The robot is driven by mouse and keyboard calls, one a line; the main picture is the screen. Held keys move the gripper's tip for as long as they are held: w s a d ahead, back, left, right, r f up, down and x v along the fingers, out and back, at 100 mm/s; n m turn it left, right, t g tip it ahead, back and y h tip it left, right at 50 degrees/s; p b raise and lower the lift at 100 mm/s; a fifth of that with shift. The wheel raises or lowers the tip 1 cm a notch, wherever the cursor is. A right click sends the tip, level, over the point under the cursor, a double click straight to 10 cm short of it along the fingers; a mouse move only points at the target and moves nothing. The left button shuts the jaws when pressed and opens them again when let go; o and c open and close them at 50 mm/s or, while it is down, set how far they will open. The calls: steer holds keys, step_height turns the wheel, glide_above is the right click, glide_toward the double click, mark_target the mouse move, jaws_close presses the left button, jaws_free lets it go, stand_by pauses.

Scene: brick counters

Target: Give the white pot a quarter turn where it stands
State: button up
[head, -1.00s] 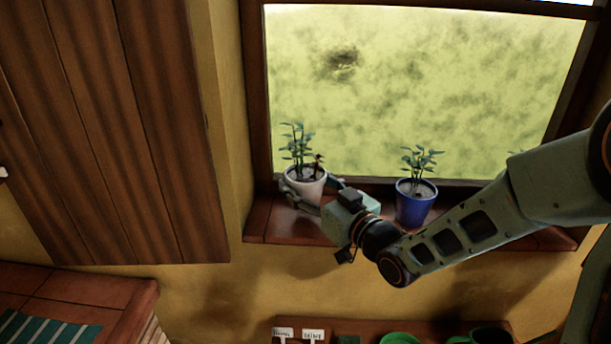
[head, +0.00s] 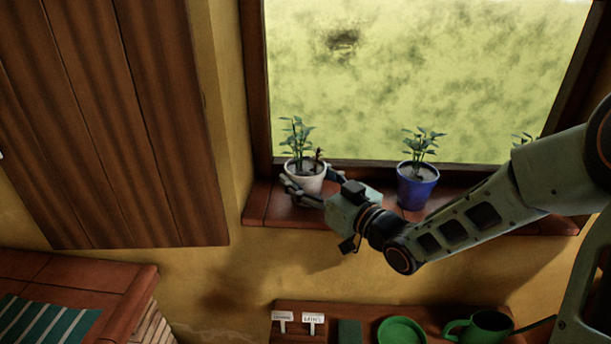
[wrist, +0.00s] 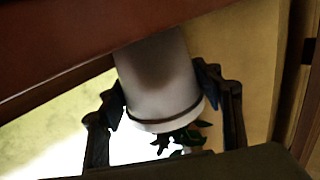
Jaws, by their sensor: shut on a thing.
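The white pot (head: 308,183) stands at the left end of the brown window sill, with a leafy green plant (head: 297,140) and a small dark reddish sprig in it. My gripper (head: 312,186) reaches it from the front right and is shut on the pot, one finger on each side. In the wrist view the white pot (wrist: 160,75) appears upside down between the two fingers of my gripper (wrist: 165,92), its rim and some leaves toward the bottom. The pot looks upright. Its base is hidden in the head view by my gripper.
A blue pot (head: 417,190) with a plant stands on the sill (head: 265,205) to the right, close to my arm. Below, a shelf holds white labels (head: 313,318), a green dish (head: 402,331) and a green watering can (head: 490,325).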

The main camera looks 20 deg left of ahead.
steer(key=shift+r, duration=0.1)
steer(key=o, duration=1.9)
steer(key=shift+c, duration=0.2)
steer(key=shift+d, duration=0.15)
